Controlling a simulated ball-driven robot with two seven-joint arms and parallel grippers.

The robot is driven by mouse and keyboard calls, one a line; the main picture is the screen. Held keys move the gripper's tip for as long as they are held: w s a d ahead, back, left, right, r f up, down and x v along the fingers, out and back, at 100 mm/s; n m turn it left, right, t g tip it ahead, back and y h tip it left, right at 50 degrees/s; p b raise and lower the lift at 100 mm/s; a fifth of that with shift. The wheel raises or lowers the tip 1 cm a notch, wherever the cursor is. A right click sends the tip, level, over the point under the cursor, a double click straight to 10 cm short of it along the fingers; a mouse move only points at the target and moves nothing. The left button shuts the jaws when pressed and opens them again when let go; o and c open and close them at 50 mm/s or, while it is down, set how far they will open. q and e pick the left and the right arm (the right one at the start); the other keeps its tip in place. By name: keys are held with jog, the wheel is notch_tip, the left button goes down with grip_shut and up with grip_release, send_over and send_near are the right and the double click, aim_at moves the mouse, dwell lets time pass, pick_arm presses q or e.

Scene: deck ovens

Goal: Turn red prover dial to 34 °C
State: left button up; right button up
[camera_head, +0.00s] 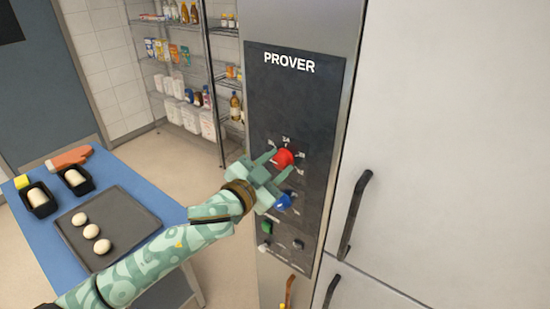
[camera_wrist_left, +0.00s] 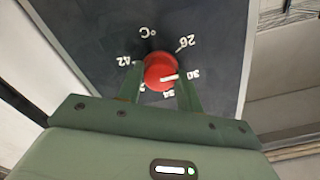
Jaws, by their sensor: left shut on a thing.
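The red prover dial (camera_head: 285,157) is a round knob on the dark PROVER panel (camera_head: 290,95). In the left wrist view the red dial (camera_wrist_left: 157,68) shows a white pointer line directed at about the 30 mark. Marks 26, 30, 34 and 42 and the °C sign can be read around it; the 38 mark is partly hidden by a finger. My left gripper (camera_head: 277,163) is shut on the red dial, one finger on each side, as the left wrist view also shows (camera_wrist_left: 161,80). My right gripper is not in view.
A blue dial (camera_head: 284,201) and a green switch (camera_head: 267,228) sit below the red dial. White doors with dark handles (camera_head: 354,215) stand right of the panel. A blue table (camera_head: 128,183) holds a dark tray (camera_head: 72,240) of dough balls and two loaf tins.

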pick_arm(q)
jog(key=m, duration=0.1)
jog(key=m+p, duration=0.1)
jog(key=m, duration=0.1)
jog(key=shift+r+m+p, duration=0.25)
jog(key=shift+m+p, duration=0.15)
jog(key=m+p, duration=0.2)
jog(key=m, duration=0.2)
jog(key=shift+m, duration=0.3)
jog(key=m+p, duration=0.1)
jog(key=m, duration=0.3)
jog(key=shift+f+m+p, duration=0.1)
jog(key=shift+m+p, duration=0.65)
jog(key=shift+m, duration=1.95)
